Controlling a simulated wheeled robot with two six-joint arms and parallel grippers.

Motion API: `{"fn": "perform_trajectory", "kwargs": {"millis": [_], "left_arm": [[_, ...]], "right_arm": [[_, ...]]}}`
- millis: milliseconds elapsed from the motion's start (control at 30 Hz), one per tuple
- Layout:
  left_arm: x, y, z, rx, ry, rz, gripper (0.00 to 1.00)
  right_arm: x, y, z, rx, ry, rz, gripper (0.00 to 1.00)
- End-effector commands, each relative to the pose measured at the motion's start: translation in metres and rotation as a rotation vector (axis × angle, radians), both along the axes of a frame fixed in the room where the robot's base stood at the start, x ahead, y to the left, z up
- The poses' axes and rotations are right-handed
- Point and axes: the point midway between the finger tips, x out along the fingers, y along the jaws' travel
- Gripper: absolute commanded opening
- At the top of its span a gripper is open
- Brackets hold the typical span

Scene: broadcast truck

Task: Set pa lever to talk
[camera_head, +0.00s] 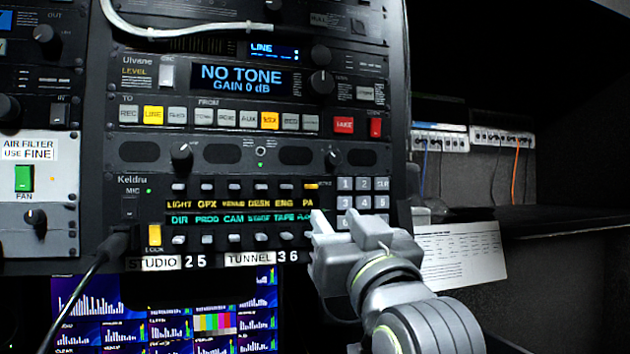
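The PA lever (311,186) is the rightmost in the upper row of small levers on the Keldru intercom panel (150,203). It looks amber, while the other levers in that row are pale. Its yellow PA label (308,203) is just below it. I cannot tell from here which position it is set to. My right gripper (338,219) is below and slightly right of the PA lever, apart from it. Its two fingers are spread with a gap between them and nothing in it. It hides part of the lower lever row's right end. My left gripper is not in view.
A numeric keypad (362,192) sits right of the PA lever, just above my gripper. A black cable (88,278) plugs in at the panel's lower left. A monitor (165,312) is below. A paper sheet (460,253) hangs at the right below a dark shelf (565,220).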

Motion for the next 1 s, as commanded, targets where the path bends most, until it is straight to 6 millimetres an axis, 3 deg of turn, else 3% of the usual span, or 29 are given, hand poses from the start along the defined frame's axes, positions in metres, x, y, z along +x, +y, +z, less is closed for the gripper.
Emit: {"fn": "perform_trajectory", "kwargs": {"millis": [200,500,700,1000], "left_arm": [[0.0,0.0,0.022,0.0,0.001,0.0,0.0],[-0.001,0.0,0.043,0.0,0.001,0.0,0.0],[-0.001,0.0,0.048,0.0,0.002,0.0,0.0],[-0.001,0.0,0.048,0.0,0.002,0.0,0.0]], "right_arm": [[0.039,0.012,0.021,-0.003,0.003,-0.002,0.35],[0.082,0.026,0.039,-0.002,0.0,-0.002,0.35],[0.095,0.031,0.042,-0.001,0.001,0.0,0.35],[0.097,0.032,0.042,0.0,-0.001,0.0,0.35]]}}
